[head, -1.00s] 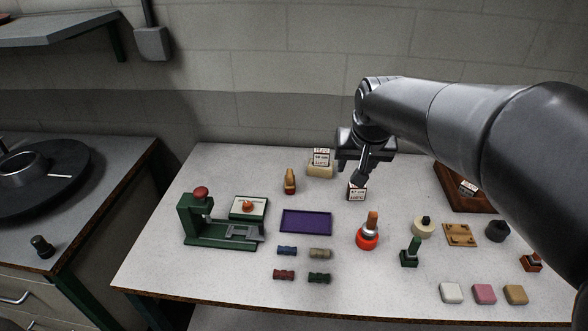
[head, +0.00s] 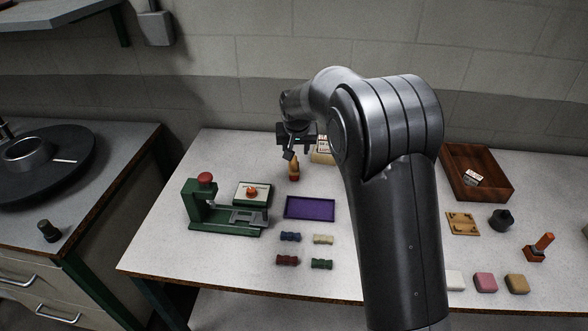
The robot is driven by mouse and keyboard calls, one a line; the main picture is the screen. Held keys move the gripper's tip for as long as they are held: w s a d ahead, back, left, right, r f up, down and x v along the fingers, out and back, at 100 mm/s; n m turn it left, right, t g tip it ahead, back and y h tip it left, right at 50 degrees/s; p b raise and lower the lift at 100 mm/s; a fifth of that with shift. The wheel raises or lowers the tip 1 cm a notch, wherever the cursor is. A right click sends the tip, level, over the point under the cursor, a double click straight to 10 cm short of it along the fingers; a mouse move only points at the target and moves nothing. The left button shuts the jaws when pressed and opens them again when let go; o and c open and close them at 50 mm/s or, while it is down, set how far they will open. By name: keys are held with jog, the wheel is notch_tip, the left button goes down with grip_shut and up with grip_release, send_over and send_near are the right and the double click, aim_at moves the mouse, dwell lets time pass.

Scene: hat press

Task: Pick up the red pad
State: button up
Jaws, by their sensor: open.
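My gripper (head: 291,153) hangs at the back of the table, its fingers pointing down and open. It is over or just in front of a small tan-handled item with a red base (head: 294,172); I cannot tell whether they touch. No thing stands out plainly as a red pad. A pinkish-red block (head: 485,283) lies at the front right, between a white block (head: 455,281) and a tan block (head: 516,284). A dark red notched piece (head: 287,261) lies front left of centre. My arm hides the middle right of the table.
A purple tray (head: 310,217) lies at centre. A brown wooden tray (head: 506,196) stands back right. The bare front left is clear.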

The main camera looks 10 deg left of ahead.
aim_at(294, 159)
jog(key=x, duration=0.3)
jog(key=shift+w+f, duration=0.15)
jog(key=shift+f, duration=0.05)
jog(key=shift+w+a+x, duration=0.15)
jog(key=shift+x, duration=1.2)
jog(key=shift+w+a+x, duration=0.2)
jog(key=shift+x, duration=1.1)
jog(key=shift+r, duration=0.15)
jog(key=shift+c, duration=0.5)
grip_shut()
